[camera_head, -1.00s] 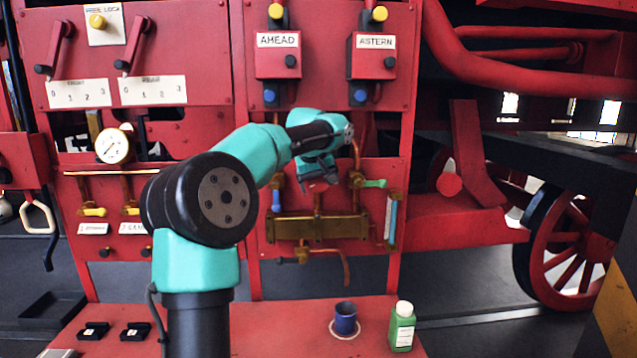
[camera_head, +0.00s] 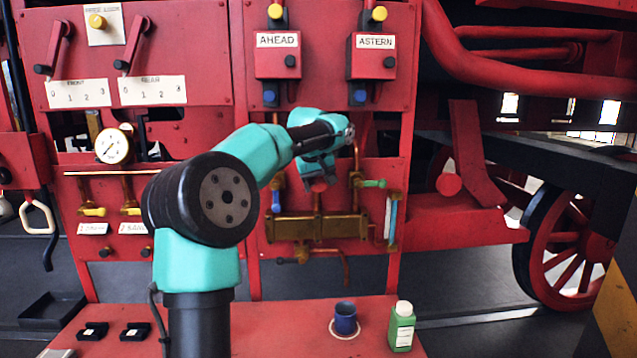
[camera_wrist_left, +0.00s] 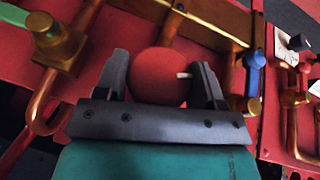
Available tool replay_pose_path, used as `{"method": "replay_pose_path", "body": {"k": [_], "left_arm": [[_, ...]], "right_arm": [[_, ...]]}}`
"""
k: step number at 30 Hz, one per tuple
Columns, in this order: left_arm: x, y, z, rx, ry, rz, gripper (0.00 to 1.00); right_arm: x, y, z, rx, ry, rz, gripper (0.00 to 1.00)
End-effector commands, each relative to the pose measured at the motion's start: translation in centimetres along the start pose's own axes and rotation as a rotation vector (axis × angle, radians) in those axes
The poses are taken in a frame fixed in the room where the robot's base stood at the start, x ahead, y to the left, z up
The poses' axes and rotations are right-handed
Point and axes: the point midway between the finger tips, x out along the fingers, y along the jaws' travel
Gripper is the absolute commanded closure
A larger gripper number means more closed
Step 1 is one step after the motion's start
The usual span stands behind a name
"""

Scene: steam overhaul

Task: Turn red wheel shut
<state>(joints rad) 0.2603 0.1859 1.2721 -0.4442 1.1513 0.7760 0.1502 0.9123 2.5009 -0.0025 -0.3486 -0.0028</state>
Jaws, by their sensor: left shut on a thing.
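The red wheel (camera_wrist_left: 160,77) is a round red disc with a small white mark near its right side in the left wrist view. It sits between the two dark fingers of my left gripper (camera_wrist_left: 162,85), which is shut on it. In the head view the wheel (camera_head: 318,186) shows only as a small red patch under my left gripper (camera_head: 318,183), above the brass manifold (camera_head: 315,228). The gripper hides most of it there. My right gripper is not in view.
A green-handled valve (camera_head: 374,183) and a blue-handled valve (camera_head: 276,200) flank the wheel closely, with brass pipes around. A blue cup (camera_head: 345,319) and a green bottle (camera_head: 402,327) stand on the red shelf (camera_head: 280,335) below.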

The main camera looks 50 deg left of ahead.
Motion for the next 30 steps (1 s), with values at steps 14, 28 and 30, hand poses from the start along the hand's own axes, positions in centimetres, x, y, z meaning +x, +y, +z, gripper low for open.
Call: {"method": "replay_pose_path", "body": {"k": [14,28,30], "left_arm": [[0.06,0.16,0.07,0.099,0.021,-0.223,0.61],[0.11,0.19,0.07,0.274,0.062,-0.624,0.61],[0.15,0.22,0.08,0.301,0.068,-0.685,0.61]], "right_arm": [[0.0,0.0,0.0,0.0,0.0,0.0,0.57],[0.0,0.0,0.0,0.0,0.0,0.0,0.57],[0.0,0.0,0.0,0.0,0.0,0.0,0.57]]}}
